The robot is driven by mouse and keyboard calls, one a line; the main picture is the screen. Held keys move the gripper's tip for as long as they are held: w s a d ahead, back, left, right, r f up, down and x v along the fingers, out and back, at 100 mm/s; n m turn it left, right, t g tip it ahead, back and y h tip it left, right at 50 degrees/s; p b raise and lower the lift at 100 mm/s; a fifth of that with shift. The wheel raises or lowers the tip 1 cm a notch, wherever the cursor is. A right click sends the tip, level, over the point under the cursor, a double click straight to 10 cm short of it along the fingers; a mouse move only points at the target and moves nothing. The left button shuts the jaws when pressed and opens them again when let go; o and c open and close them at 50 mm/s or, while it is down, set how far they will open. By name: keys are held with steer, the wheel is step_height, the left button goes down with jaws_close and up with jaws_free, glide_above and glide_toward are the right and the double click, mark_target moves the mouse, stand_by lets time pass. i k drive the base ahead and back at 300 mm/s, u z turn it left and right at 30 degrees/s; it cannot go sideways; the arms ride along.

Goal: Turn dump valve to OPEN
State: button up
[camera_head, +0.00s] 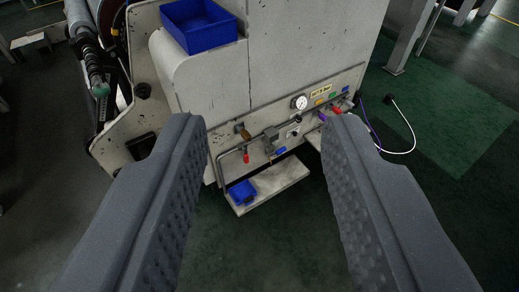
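My gripper (266,125) is open and empty, its two dark grey padded fingers wide apart at left and right. Beyond and between the fingertips is the pneumatic panel on the low side of a white machine (290,50). It carries a round gauge (299,102), a red handle (246,157) hanging at left, a grey block valve (271,138), and a small blue part (281,150). Another red part (337,110) sits at right, close to the right finger. The labels are too small to read, so I cannot tell which is the dump valve or its position.
A blue bin (198,24) sits on top of the machine. A low shelf (272,187) below the panel holds a small blue tray (242,192). A roller (90,50) is at left. A white cable (411,135) loops on the green floor at right. Floor in front is clear.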

mark_target(245, 156)
steer(key=z, duration=0.4)
steer(key=i, duration=1.95)
steer(key=u, duration=0.4)
